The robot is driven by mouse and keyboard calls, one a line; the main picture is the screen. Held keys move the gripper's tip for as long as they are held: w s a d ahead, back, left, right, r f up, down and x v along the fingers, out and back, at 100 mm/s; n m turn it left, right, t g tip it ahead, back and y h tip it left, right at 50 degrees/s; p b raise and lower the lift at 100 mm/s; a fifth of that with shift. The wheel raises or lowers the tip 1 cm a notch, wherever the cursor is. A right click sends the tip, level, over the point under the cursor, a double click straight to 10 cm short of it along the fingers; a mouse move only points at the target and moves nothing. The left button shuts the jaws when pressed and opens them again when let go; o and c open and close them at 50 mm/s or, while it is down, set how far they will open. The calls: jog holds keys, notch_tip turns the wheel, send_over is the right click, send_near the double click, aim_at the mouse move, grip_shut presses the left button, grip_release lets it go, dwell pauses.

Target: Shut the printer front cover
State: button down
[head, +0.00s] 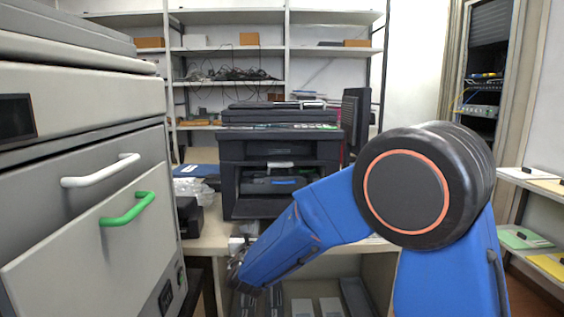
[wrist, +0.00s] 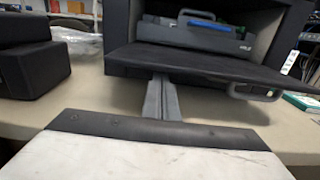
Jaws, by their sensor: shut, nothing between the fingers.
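The black printer (head: 232,150) stands on the table, its front opening exposed. Its front cover (head: 262,207) is folded down and open; in the wrist view the cover (wrist: 215,66) juts out as a flat dark flap. Inside the opening is a dark cartridge with a blue strip (head: 285,182), also visible in the wrist view (wrist: 200,38). My gripper (head: 237,266) is low in front of the printer, below the cover. In the wrist view its grey fingers (wrist: 162,95) are shut and empty, with their tips near the cover's front edge. Whether they touch it I cannot tell.
The table (wrist: 30,120) holds a dark object (wrist: 35,70) and clear plastic wrapping (head: 192,188) left of the printer. A grey cabinet with an open drawer (head: 95,245) stands at the left. Shelves (head: 230,55) are behind. A grey loop handle (wrist: 252,93) sits under the cover's right side.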

aim_at(255, 214)
jog(key=shift+r, duration=0.25)
dwell(0.3)
jog(key=shift+r, duration=0.85)
jog(key=shift+w+r, duration=0.2)
jog(key=shift+r, duration=1.15)
jog(key=shift+w+r, duration=0.35)
jog(key=shift+r, duration=0.3)
jog(key=shift+w+r, duration=0.3)
jog(key=shift+r, duration=0.35)
jog(key=shift+w, duration=0.1)
